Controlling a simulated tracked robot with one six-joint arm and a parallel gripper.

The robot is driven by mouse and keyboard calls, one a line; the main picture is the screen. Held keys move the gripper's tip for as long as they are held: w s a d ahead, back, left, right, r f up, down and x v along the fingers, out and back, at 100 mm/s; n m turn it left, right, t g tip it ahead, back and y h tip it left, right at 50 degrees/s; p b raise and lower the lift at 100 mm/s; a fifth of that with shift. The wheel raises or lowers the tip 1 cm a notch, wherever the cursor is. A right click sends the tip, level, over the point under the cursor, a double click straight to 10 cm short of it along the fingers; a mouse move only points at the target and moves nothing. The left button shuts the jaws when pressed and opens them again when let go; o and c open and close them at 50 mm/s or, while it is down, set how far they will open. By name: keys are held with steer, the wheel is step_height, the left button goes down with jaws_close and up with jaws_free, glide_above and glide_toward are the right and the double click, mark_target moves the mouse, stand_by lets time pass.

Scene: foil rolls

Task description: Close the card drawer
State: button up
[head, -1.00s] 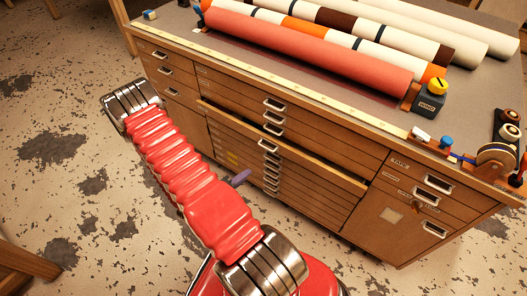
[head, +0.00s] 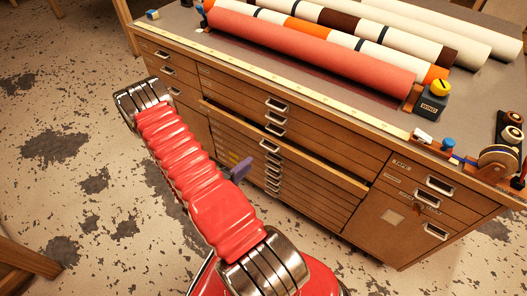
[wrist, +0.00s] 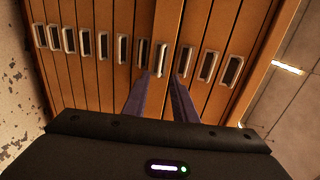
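A wooden drawer (head: 322,172) in the middle column of the cabinet (head: 383,235) stands out from the drawers around it. I cannot read a label that marks it as the card drawer. Its metal handle (head: 270,146) faces me. My gripper (head: 241,168) has purple fingers and is in front of the middle column, just left of and below that handle. In the wrist view my gripper (wrist: 162,78) has its two fingers apart, with a drawer handle (wrist: 161,57) just beyond the gap. Whether the tips touch wood cannot be told.
Long rolls, the nearest one red (head: 310,52), lie on the cabinet top. A dark block with a yellow knob (head: 434,98) and a reel (head: 497,159) stand at the right. Closed drawers with handles surround the protruding one. The stained floor (head: 70,190) at left is open.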

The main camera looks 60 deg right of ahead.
steer(key=x, duration=1.2)
steer(key=shift+d, duration=0.15)
steer(key=shift+c, duration=0.4)
steer(key=shift+s, duration=0.1)
jaws_close()
steer(key=shift+f, duration=0.15)
stand_by(0.7)
